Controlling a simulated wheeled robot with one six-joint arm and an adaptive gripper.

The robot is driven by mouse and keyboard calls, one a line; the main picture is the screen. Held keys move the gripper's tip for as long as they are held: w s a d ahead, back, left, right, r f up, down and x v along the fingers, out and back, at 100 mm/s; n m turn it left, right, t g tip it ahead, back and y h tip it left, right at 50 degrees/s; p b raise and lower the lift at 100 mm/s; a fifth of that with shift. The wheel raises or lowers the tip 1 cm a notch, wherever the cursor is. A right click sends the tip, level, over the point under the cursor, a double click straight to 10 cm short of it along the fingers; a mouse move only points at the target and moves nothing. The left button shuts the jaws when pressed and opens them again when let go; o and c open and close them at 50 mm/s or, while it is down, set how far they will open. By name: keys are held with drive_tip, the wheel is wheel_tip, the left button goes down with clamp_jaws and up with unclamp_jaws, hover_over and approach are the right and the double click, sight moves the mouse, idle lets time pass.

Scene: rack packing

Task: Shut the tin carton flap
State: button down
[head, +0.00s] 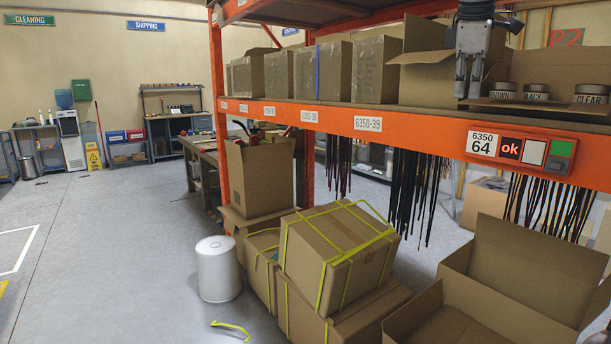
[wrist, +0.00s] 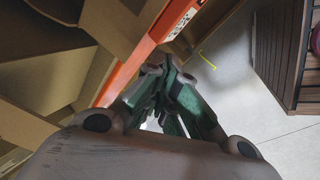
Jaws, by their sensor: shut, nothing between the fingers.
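The tins (head: 536,91), dark with pale labels, stand in a row at the right of the orange rack's shelf. A brown open carton (head: 562,68) rises behind them, and a low cardboard flap (head: 540,105) lies out in front below them. My gripper (head: 468,92) hangs just left of the tins, pointing down, its fingers shut and empty. I cannot tell whether it touches the cardboard. In the wrist view my gripper (wrist: 155,68) shows with its fingers together, beside brown cardboard (wrist: 45,65) on the left.
Another open carton (head: 425,85) stands left of my gripper, a flap sticking out. Several closed cartons (head: 335,70) line the shelf further left. The orange beam (head: 400,130) runs below. A strapped box (head: 335,250) and open boxes (head: 525,265) crowd the floor; free floor lies left.

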drive_tip(key=s+d+f+m+y, duration=0.1)
drive_tip(key=s+f+m, duration=1)
drive_tip(key=s+f, duration=1.2)
wheel_tip(320, 180, down, 3)
drive_tip(key=shift+s+d+r+g+y, duration=0.15)
drive_tip(key=shift+s+g+y, duration=0.2)
drive_tip(key=shift+y, duration=0.45)
drive_tip(key=c, duration=1.9)
unclamp_jaws()
drive_tip(key=shift+s+d+r+m, duration=0.3)
drive_tip(key=shift+d+r, duration=0.05)
drive_tip(key=shift+r, duration=0.1)
drive_tip(key=shift+c, duration=0.2)
drive_tip(key=shift+s, duration=0.1)
